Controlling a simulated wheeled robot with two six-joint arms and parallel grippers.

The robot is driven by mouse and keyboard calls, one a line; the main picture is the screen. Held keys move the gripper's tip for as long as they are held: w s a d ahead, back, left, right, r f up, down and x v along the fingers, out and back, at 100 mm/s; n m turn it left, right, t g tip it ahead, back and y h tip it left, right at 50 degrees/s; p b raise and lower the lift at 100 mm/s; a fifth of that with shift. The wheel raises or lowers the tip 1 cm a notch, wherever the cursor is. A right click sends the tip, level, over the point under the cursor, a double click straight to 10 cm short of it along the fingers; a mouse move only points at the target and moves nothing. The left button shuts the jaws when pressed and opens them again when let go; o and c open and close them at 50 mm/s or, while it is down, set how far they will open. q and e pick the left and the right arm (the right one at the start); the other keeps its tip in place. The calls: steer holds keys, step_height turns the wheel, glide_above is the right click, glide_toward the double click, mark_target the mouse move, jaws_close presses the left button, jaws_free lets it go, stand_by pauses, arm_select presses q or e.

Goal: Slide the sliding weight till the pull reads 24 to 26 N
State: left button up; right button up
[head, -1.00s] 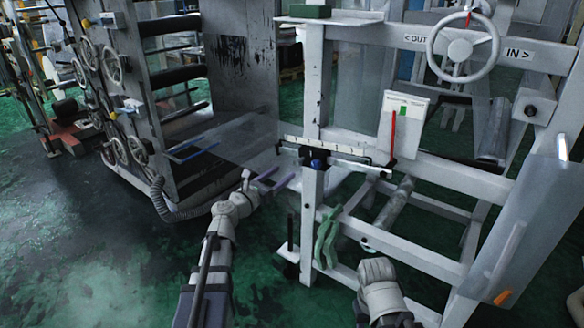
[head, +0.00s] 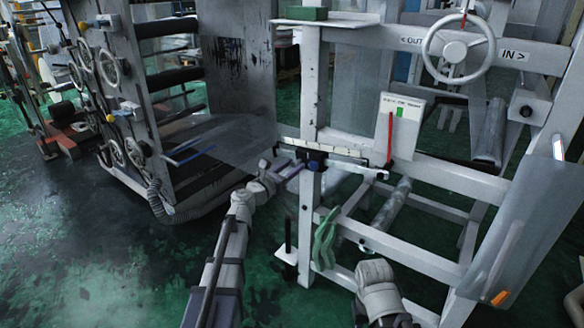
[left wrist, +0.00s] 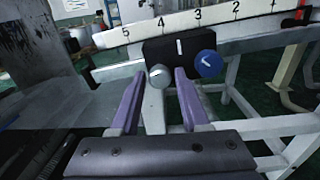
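The sliding weight is a black block (left wrist: 180,47) with a blue knob (left wrist: 208,63) and a grey knob (left wrist: 160,76), on a white numbered beam (left wrist: 240,12). Its white mark lies between 4 and 3. In the head view the blue knob (head: 314,165) shows under the beam (head: 335,150). My left gripper (head: 284,167) is open at the left part of the block. In the left wrist view its purple fingers (left wrist: 168,80) flank the grey knob; contact is unclear. The pull gauge (head: 402,125) has a red bar and a green band; its figures are too small to read. My right fingers are out of view.
A handwheel (head: 459,48) marked OUT and IN sits on the white frame at upper right. A dark machine with several handwheels (head: 110,65) stands at left. The floor at lower left is clear.

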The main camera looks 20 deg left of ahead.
arm_select(q)
jaws_close()
stand_by(0.7)
stand_by(0.3)
